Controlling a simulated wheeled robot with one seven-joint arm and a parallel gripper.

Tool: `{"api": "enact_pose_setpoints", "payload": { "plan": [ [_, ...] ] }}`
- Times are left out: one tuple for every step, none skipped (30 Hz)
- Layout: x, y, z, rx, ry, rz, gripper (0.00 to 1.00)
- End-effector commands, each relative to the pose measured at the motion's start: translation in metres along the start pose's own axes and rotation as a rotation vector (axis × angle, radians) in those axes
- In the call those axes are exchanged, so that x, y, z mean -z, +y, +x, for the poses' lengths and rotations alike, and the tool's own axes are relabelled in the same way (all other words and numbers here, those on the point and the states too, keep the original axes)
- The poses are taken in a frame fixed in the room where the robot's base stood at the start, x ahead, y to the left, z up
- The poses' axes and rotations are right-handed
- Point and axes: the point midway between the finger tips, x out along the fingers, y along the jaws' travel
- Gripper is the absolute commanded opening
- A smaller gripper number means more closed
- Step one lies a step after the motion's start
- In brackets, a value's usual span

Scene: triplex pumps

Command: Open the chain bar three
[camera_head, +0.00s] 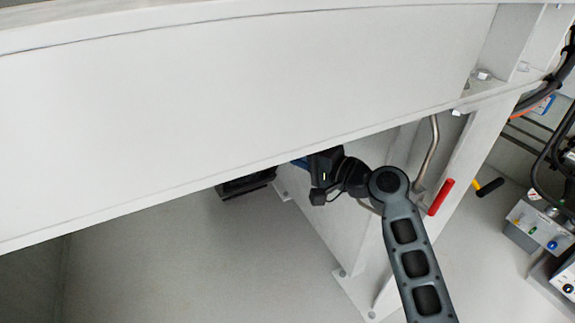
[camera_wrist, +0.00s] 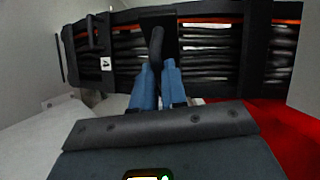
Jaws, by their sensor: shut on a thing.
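In the wrist view, a black cable chain (camera_wrist: 115,75) runs across the picture with several dark cables inside. A dark, slim chain bar (camera_wrist: 157,42) stands up between the two blue fingertips of my gripper (camera_wrist: 158,72). My gripper is shut on this bar, which appears tilted out from the chain. No number shows on it, so I cannot tell whether it is bar three. In the head view, the blue end of my gripper (camera_head: 301,163) is mostly hidden under the white beam. Part of the black chain (camera_head: 247,184) shows below the beam's edge.
The large white beam (camera_head: 230,90) covers the upper head view, close above my gripper. A white post (camera_head: 345,225), a metal pipe (camera_head: 430,150) and a red handle (camera_head: 441,197) stand to the right. Grey control boxes (camera_head: 538,224) are at the far right. The floor (camera_head: 190,265) below is clear.

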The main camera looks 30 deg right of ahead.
Motion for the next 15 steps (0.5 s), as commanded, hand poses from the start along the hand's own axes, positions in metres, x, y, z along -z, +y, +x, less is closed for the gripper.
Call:
{"api": "enact_pose_setpoints", "payload": {
  "plan": [
    [0.009,0.007,-0.006,0.001,-0.019,-0.007,0.00],
    [0.012,0.007,-0.008,0.002,-0.040,-0.010,0.00],
    [0.015,0.007,-0.011,0.003,-0.066,-0.015,0.00],
    [0.017,0.008,-0.012,0.004,-0.087,-0.018,0.00],
    [0.019,0.007,-0.014,0.006,-0.106,-0.022,0.00],
    [0.021,0.008,-0.016,0.008,-0.131,-0.026,0.00],
    [0.023,0.008,-0.018,0.008,-0.148,-0.029,0.00],
    [0.025,0.008,-0.019,0.010,-0.164,-0.033,0.00],
    [0.028,0.009,-0.021,0.011,-0.184,-0.036,0.00],
    [0.029,0.009,-0.022,0.012,-0.198,-0.038,0.00],
    [0.031,0.009,-0.023,0.012,-0.212,-0.041,0.00],
    [0.033,0.009,-0.025,0.013,-0.227,-0.045,0.00],
    [0.034,0.010,-0.025,0.014,-0.237,-0.046,0.00],
    [0.035,0.010,-0.026,0.015,-0.248,-0.047,0.00],
    [0.036,0.010,-0.027,0.016,-0.259,-0.049,0.00]
  ]
}}
